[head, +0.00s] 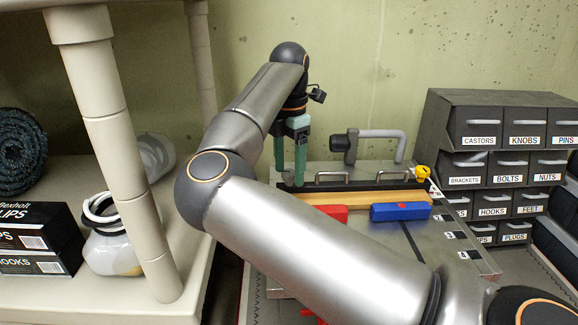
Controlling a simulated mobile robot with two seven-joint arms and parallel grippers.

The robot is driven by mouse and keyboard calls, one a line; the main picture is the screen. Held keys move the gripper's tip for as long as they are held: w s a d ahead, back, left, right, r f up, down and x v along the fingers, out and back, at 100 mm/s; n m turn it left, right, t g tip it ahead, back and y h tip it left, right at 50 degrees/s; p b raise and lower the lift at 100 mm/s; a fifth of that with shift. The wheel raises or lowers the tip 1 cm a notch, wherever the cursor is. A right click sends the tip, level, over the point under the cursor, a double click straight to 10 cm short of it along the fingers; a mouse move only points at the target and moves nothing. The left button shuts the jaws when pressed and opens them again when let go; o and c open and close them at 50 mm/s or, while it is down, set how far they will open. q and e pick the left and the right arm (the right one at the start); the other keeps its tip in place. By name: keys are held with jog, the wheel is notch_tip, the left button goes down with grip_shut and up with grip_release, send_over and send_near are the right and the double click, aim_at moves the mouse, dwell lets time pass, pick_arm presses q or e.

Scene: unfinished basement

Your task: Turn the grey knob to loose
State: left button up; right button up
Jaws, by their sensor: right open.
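My right gripper (290,170) has two green fingers pointing down, spread apart with nothing seen between them. It is over the left end of a black bar with metal handles (378,178) on a grey bench plate (440,228). I cannot make out a knob that is clearly the grey one, nor any readable "loose" mark. A grey bent handle with a dark round end (381,137) stands at the back of the plate, right of the gripper and apart from it. A yellow knob (422,172) sits at the bar's right end. My arm hides the plate's front left. My left gripper is out of view.
A blue block (400,211) and a red block (327,213) lie before a wooden strip (376,197). Labelled drawers (505,140) stand at right.

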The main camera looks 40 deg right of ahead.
grip_shut()
dwell(0.6)
